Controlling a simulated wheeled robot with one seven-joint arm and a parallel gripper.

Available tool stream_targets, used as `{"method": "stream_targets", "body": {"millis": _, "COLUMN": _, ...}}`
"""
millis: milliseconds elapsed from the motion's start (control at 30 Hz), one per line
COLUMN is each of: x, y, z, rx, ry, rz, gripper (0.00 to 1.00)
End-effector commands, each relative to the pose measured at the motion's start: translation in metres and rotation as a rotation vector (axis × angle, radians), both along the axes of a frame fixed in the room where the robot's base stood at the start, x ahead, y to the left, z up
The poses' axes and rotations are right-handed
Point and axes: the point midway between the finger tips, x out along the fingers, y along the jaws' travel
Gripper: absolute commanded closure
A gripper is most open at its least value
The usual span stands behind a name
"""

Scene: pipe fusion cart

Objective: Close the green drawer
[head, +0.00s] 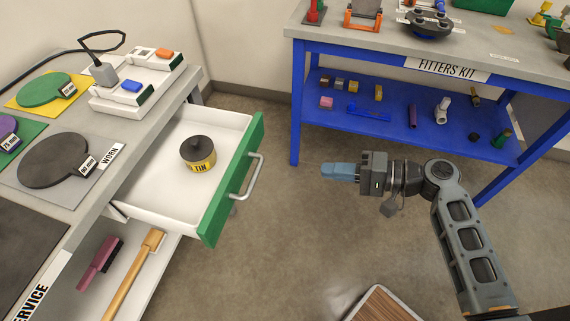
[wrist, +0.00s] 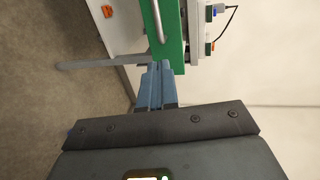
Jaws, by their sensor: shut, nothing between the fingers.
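The green drawer front (head: 232,181) belongs to a white drawer (head: 148,190) that stands well open from the grey bench on the left in the head view. A silver bar handle (head: 253,177) is on its outer face. A dark, yellow-banded tin (head: 199,154) labelled TIN sits inside the drawer. My gripper (head: 328,172) is to the right of the handle, apart from it, with its blue fingers shut and empty, pointing left at the drawer front. In the wrist view, the green front (wrist: 168,30) and handle (wrist: 158,22) are ahead of my fingers (wrist: 157,85).
A blue workbench (head: 296,110) labelled FITTERS KIT stands at the back right with small parts on its shelf. A brush (head: 99,263) and a wooden-handled tool (head: 134,274) lie on the shelf below the drawer. The floor (head: 290,220) between drawer and gripper is clear.

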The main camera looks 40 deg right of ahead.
Motion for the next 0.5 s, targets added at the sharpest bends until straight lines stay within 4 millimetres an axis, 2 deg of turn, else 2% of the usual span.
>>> {"method": "stream_targets", "body": {"millis": 167, "x": 0.015, "y": 0.009, "z": -0.001, "rx": 0.004, "ry": -0.002, "rz": 0.005, "gripper": 1.00}}
{"method": "stream_targets", "body": {"millis": 500, "x": 0.070, "y": 0.042, "z": -0.014, "rx": 0.002, "ry": -0.001, "rz": 0.005, "gripper": 1.00}}
